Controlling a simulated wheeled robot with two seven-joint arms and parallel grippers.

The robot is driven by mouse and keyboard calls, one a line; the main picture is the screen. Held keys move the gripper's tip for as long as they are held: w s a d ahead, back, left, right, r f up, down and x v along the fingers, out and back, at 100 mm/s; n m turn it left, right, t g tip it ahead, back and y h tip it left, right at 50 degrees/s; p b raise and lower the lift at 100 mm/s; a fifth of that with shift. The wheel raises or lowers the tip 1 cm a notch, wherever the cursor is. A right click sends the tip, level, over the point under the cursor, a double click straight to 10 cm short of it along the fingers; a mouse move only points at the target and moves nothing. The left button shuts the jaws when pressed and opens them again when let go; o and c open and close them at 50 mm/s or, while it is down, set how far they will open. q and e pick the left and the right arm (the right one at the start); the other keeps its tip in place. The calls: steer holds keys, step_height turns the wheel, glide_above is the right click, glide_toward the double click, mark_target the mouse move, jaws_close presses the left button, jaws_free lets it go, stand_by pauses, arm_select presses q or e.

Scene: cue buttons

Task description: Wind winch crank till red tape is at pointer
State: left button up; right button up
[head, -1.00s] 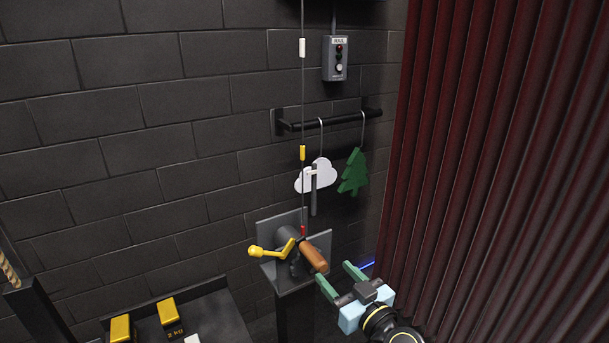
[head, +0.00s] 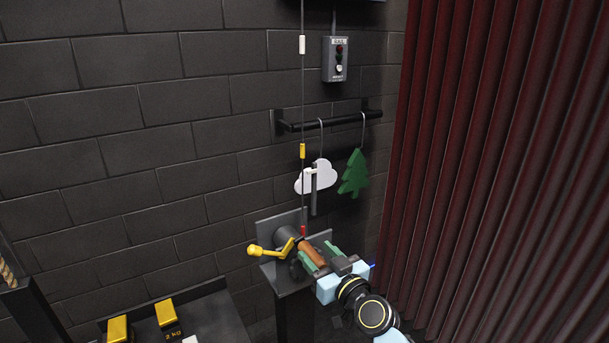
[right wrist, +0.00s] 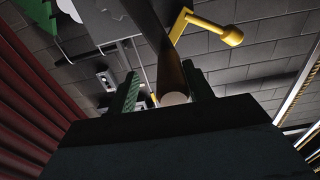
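The winch (head: 284,237) stands on a grey bracket, with a yellow crank arm (head: 287,247) and a brown grip (head: 312,255) pointing toward me. A thin line runs up from it, with red tape (head: 303,231) just above the winch, yellow tape (head: 303,151) higher and white tape (head: 302,44) near the top. A white pointer (head: 309,171) on a grey stem sits beside the line, between the red and yellow tapes. My right gripper (head: 319,255) is open, its green fingers on either side of the brown grip; the grip (right wrist: 172,75) shows between them in the right wrist view. My left gripper is out of view.
A white cloud (head: 324,174) and a green tree (head: 354,174) hang from a black rail (head: 330,122) behind the line. A grey switch box (head: 335,60) is on the wall. A red curtain (head: 490,170) closes the right side. Yellow weights (head: 166,312) lie lower left.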

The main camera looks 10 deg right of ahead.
steer(key=c, duration=1)
steer(key=a+f, duration=0.1)
steer(key=s+a+f, duration=0.1)
steer(key=a, duration=0.1)
steer(key=a+f+b, duration=0.1)
steer(key=shift+s+a, duration=0.2)
steer(key=shift+s, duration=0.2)
steer(key=shift+f, duration=0.1)
steer(key=a+f+b, duration=0.1)
steer(key=f+b, duration=0.1)
steer(key=f, duration=0.1)
steer(key=s+a+f+b, duration=0.1)
steer(key=shift+a+f+b, duration=0.2)
steer(key=shift+a+b, duration=0.1)
steer(key=shift+a, duration=0.05)
